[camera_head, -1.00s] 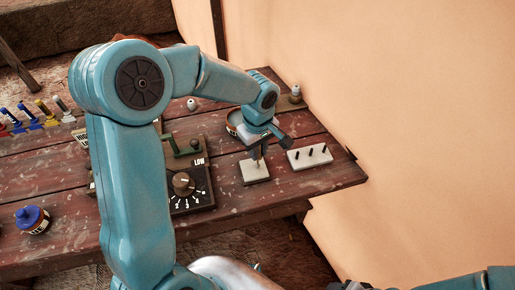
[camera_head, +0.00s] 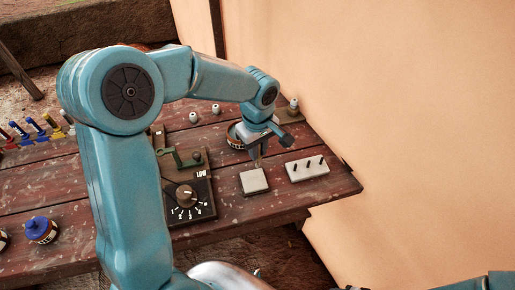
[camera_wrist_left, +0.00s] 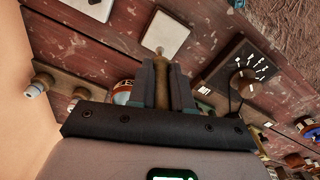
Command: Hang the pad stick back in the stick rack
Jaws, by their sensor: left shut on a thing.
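My left gripper (camera_head: 259,149) reaches down over the table, a little behind the white square pad (camera_head: 254,181). It is shut on a slim brownish stick, taken as the pad stick (camera_wrist_left: 160,76). In the left wrist view the stick stands between the two grey fingers (camera_wrist_left: 162,85), its pale tip beyond them. I cannot tell for certain which fixture is the stick rack. My right gripper is not clearly seen.
A dial box (camera_head: 187,196) marked LOW and a green lever (camera_head: 181,157) stand left of the pad. Colour-handled tools (camera_head: 35,128) line the far left, with a blue-capped jar (camera_head: 41,229) nearer. A round tin (camera_head: 236,136) sits just behind the gripper. The wall bounds the right.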

